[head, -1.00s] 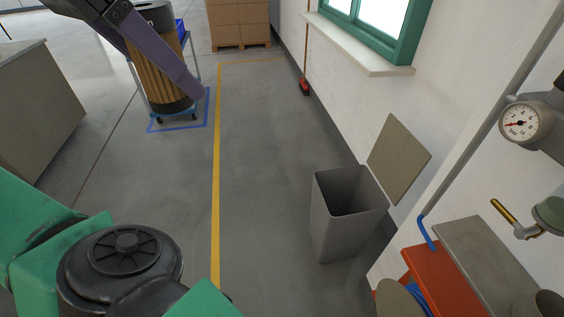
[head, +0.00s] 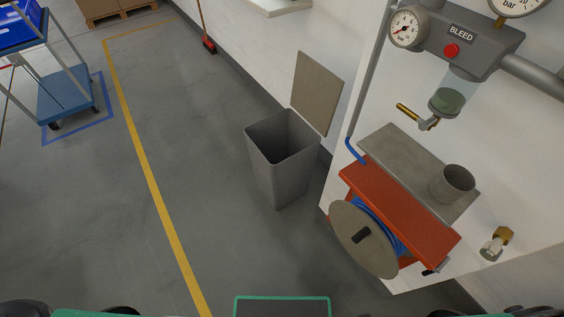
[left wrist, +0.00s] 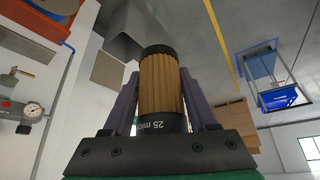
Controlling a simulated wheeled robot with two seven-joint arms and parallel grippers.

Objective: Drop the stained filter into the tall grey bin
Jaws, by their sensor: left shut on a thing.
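The filter (left wrist: 160,85) has tan-yellow pleats and black end caps, with "25 micr…" printed on one cap. My left gripper (left wrist: 161,95) is shut on it, one purple finger on either side, in the left wrist view. The tall grey bin (head: 283,170) stands on the floor by the wall in the head view. The bin (left wrist: 130,30) also shows beyond the filter in the left wrist view, partly cut off. My right gripper is in neither view.
A blue trolley (head: 67,93) stands at far left. The floor left of the bin is clear.

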